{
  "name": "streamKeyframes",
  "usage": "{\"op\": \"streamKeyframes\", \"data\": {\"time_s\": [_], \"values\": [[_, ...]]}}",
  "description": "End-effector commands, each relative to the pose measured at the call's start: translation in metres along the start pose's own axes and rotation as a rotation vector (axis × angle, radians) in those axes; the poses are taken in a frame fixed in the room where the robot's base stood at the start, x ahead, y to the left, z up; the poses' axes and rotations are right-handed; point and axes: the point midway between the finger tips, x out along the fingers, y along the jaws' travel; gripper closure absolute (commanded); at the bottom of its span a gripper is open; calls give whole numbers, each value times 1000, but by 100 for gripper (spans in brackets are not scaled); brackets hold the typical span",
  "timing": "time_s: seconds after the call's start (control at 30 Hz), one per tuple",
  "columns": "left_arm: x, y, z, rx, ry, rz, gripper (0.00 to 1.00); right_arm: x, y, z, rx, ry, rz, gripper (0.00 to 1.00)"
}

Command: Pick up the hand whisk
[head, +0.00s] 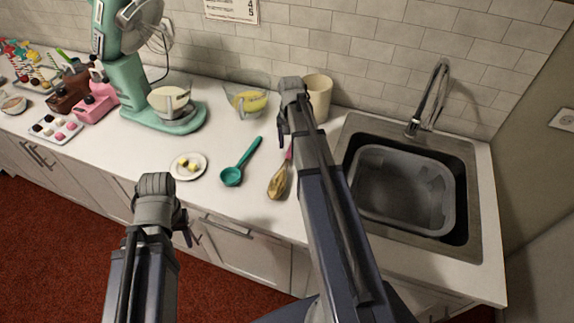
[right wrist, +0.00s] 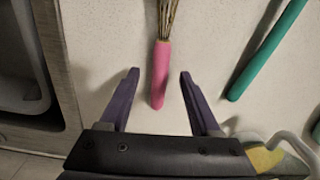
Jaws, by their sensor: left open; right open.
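The hand whisk (head: 278,184) lies on the white counter, with golden wires toward the front edge and a pink handle partly hidden by my right arm in the head view. In the right wrist view, the pink handle of the whisk (right wrist: 160,78) points between the two fingers of my right gripper (right wrist: 159,76). That gripper is open, with a gap on both sides of the handle. It also shows in the head view (head: 283,128), above the handle end. My left gripper (head: 186,234) is open and empty, in front of the counter.
A teal ladle (head: 241,163) lies left of the whisk, near a small plate of sweets (head: 200,174). A bowl with yellow contents (head: 246,100) and a beige cup (head: 319,92) stand behind. A sink (head: 464,163) is at right; a teal mixer (head: 126,84) is at left.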

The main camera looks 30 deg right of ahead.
Motion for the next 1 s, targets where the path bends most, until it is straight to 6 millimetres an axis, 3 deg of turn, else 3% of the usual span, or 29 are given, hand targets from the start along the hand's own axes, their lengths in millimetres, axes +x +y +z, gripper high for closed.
{"op": "streamKeyframes", "data": {"time_s": [0.03, 0.13, 0.47, 1.0], "values": [[14, 1, -1, 0, 0, 0, 50, 14, -1, -2, 0, 0, 0, 36], [23, 2, -1, 0, 0, 0, 50, 24, -1, -1, 0, 0, 0, 36], [24, 2, -1, 0, 0, 0, 50, 24, 0, -1, 0, 0, 0, 37], [24, 2, -1, 0, 0, 0, 50, 24, 0, -1, 0, 0, 0, 98]]}}
